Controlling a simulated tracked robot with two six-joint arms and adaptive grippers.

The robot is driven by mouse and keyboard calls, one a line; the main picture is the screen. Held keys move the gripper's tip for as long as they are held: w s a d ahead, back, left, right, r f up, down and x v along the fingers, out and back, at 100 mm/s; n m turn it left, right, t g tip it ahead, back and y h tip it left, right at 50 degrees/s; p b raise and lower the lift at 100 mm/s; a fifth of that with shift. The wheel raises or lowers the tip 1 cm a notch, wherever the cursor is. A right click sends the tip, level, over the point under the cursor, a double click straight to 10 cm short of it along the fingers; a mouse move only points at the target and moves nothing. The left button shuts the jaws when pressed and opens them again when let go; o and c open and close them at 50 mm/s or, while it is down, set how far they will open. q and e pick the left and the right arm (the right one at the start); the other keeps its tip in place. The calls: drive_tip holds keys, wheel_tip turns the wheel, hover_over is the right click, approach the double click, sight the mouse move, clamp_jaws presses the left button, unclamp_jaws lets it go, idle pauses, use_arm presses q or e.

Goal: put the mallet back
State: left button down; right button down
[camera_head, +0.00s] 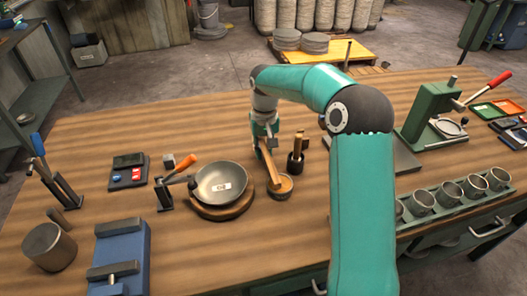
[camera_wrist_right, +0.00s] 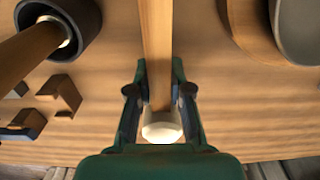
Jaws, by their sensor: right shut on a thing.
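The mallet's wooden handle (camera_head: 269,163) slants from my right gripper (camera_head: 265,130) toward the near side of the table. At its near end is a round grey-and-tan piece (camera_head: 282,188); I cannot tell whether it is the mallet's head or something under it. In the right wrist view the handle (camera_wrist_right: 157,55) runs between the fingers of my right gripper (camera_wrist_right: 160,95), with a pale end cap near the palm. My right gripper is shut on the handle. A dark cup-shaped holder (camera_head: 295,164) with a wooden stick stands just right of it. My left gripper is out of view.
A grey bowl (camera_head: 221,184) sits on a round wooden base (camera_head: 228,211) left of the mallet. An orange-handled tool (camera_head: 180,165) is beside it. A green press (camera_head: 431,115) and a row of metal cups (camera_head: 450,194) are at the right. A blue vise (camera_head: 119,255) is near left.

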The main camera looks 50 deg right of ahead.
sight(264, 147)
drive_tip(key=shift+f, duration=0.3)
drive_tip(key=shift+f, duration=0.15)
drive_tip(key=c, duration=1.1)
unclamp_jaws()
wheel_tip(264, 147, up, 12)
drive_tip(key=shift+s+r+p, duration=0.1)
drive_tip(key=shift+r+p, duration=0.05)
drive_tip(key=shift+p, duration=0.35)
